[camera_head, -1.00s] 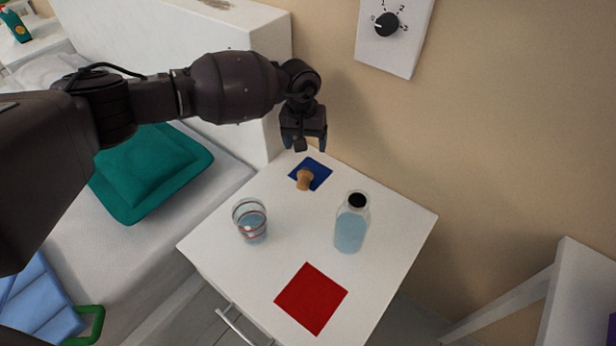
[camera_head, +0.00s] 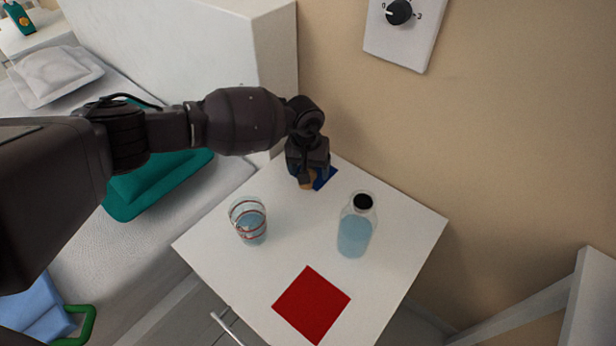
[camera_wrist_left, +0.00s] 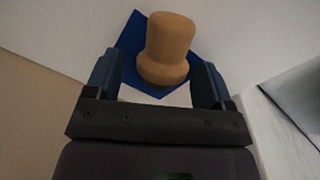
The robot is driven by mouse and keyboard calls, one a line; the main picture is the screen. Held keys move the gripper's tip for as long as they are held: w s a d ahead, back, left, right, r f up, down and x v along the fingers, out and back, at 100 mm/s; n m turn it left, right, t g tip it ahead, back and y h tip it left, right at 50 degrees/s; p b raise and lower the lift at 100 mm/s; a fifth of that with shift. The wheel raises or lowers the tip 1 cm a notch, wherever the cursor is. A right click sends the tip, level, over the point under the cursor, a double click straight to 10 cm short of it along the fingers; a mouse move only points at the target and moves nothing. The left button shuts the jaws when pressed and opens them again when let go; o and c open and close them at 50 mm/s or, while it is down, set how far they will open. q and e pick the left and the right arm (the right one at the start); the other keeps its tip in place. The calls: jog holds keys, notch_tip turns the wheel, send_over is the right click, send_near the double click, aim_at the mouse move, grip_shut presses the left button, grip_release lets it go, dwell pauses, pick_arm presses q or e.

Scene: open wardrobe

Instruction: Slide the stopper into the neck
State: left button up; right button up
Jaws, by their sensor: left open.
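The cork stopper (camera_wrist_left: 168,48) stands on the blue square (camera_wrist_left: 128,42) in the left wrist view, between the open fingers of my left gripper (camera_wrist_left: 160,82). In the head view my left gripper (camera_head: 308,184) is low over the stopper (camera_head: 308,185) and hides part of it and of the blue square (camera_head: 326,178). A gap shows between each finger and the stopper. The clear bottle (camera_head: 355,232) with bluish liquid stands upright to the right on the white table; its neck has a dark opening (camera_head: 363,201). My right gripper is not in view.
A glass of water (camera_head: 249,222) with red bands stands left of the bottle. A flat red square (camera_head: 311,304) lies near the table's front edge. A wall with a dial (camera_head: 398,12) rises behind the table (camera_head: 410,235). A bed with a teal cushion (camera_head: 150,190) is at left.

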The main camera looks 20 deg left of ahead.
pick_arm(q)
jog(key=shift+r, duration=0.1)
jog(key=c, duration=1.1)
jog(key=shift+o, duration=0.2)
jog(key=shift+r, duration=0.15)
